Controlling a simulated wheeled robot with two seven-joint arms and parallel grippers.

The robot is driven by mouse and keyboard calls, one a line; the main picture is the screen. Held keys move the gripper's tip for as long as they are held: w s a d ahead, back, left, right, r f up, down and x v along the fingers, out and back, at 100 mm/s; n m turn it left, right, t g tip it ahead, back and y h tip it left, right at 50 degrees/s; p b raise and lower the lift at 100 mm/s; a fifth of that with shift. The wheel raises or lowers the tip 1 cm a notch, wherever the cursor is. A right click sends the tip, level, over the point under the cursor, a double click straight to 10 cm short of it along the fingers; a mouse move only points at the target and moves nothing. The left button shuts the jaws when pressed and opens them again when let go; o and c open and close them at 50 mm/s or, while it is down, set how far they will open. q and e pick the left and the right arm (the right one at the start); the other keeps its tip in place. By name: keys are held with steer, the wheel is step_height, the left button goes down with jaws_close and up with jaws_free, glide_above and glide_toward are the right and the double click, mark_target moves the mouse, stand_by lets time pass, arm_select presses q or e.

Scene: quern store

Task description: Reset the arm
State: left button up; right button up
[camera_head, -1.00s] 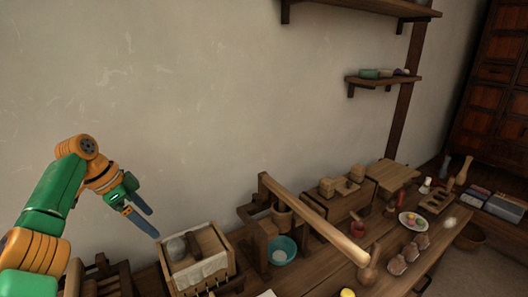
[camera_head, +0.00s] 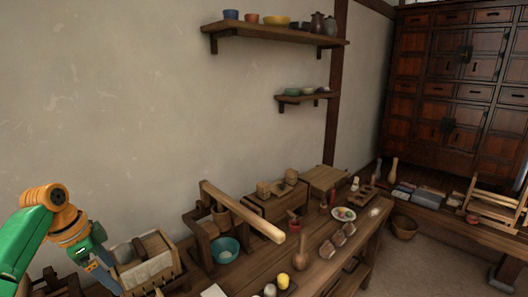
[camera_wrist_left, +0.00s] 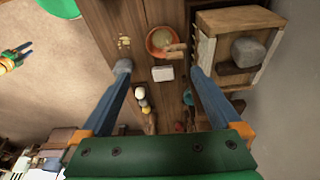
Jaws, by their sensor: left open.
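My left arm comes in from the left in the head view, with green and orange links. My left gripper (camera_head: 104,274) hangs beside the wooden box at the left end of the workbench. In the left wrist view the two blue fingers of the left gripper (camera_wrist_left: 158,72) are spread wide apart with nothing between them. Below them lies the bench top with an orange-brown bowl (camera_wrist_left: 163,41) and a small white block (camera_wrist_left: 162,73). The wooden box (camera_wrist_left: 244,48) with a grey stone in it stands by the right finger. My right gripper is not in the head view.
The wooden workbench (camera_head: 300,268) runs along the wall and holds a wooden lever press (camera_head: 240,211), a teal bowl (camera_head: 225,250) and a plate of small items (camera_head: 343,214). Shelves (camera_head: 275,33) hang above. A tall cabinet (camera_head: 455,90) stands at the right. Open floor lies at the lower right.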

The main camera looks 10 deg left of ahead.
arm_select(q)
steer(key=s+d+f, duration=0.2)
steer(key=d+f, duration=0.4)
steer(key=f, duration=0.1)
steer(key=s+d+f+m+g, duration=0.1)
steer(key=s+d+f, duration=0.1)
steer(key=d+f, duration=0.5)
steer(key=s+d+f+m+y, duration=0.1)
steer(key=s+d+f, duration=0.2)
steer(key=d+f, duration=0.4)
steer(key=shift+f, duration=0.4)
steer(key=s+d+r+n+t, duration=0.1)
steer(key=s+d+n+t, duration=0.1)
steer(key=s+n, duration=0.9)
steer(key=s+f+m+g, duration=0.1)
steer(key=s+f+m, duration=0.3)
steer(key=f, duration=1.4)
steer(key=s+a+f+n+g, duration=0.1)
steer(key=s+a+f, duration=0.1)
steer(key=s+f, duration=0.6)
steer(key=s, duration=0.4)
steer(key=shift+s+f+y, duration=0.15)
steer(key=shift+f+y, duration=0.05)
steer(key=shift+y, duration=0.2)
